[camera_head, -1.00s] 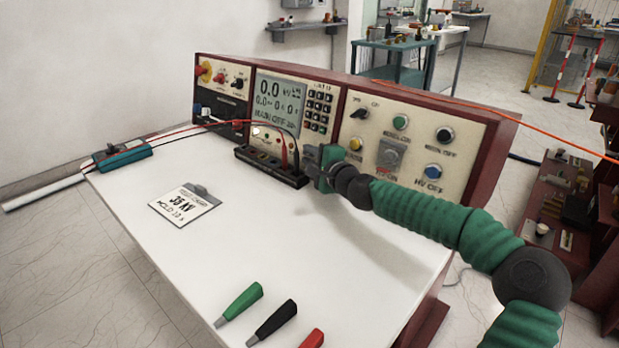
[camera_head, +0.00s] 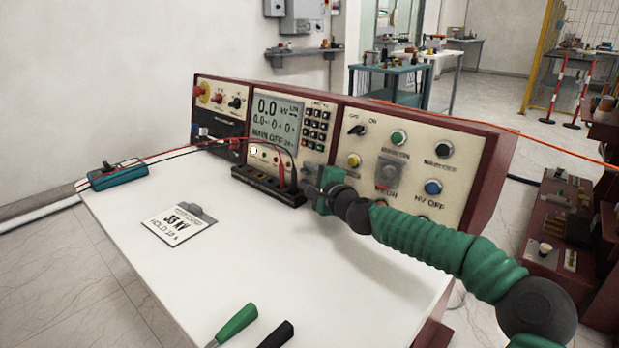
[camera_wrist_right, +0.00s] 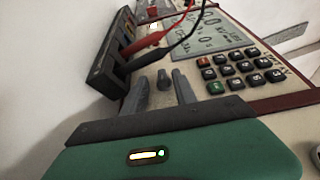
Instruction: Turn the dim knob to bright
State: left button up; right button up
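My right gripper (camera_head: 314,188) is at the lower front of the red-framed control panel (camera_head: 488,160), below the keypad (camera_head: 317,125). In the right wrist view its two grey fingers (camera_wrist_right: 161,88) stand apart. A small grey knob-like piece (camera_wrist_right: 163,79) shows between them, with gaps at its sides; I cannot tell if they touch it. I cannot read a label that marks it as the dim knob. The display (camera_head: 278,120) is lit and reads 0.0 kV. My left gripper is not in view.
A black terminal block (camera_head: 268,186) with red and black leads sits left of my right gripper. A white card (camera_head: 180,228) lies on the white tabletop (camera_head: 270,260). Green and black handles (camera_head: 236,323) lie at the front. Buttons (camera_head: 398,138) and a selector switch are to the right.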

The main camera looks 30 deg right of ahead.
jog(key=s+p, duration=0.1)
jog(key=s, duration=0.4)
jog(key=s+r+p, duration=0.1)
jog(key=s+p, duration=0.1)
jog(key=s, duration=0.3)
jog(key=s+p, duration=0.1)
jog(key=s, duration=0.5)
jog(key=shift+a+r+p, duration=0.3)
jog(key=shift+r+p, duration=0.05)
jog(key=shift+p, duration=0.05)
jog(key=shift+s, duration=0.3)
jog(key=shift+s+a+f, duration=0.1)
jog(key=shift+f, duration=0.05)
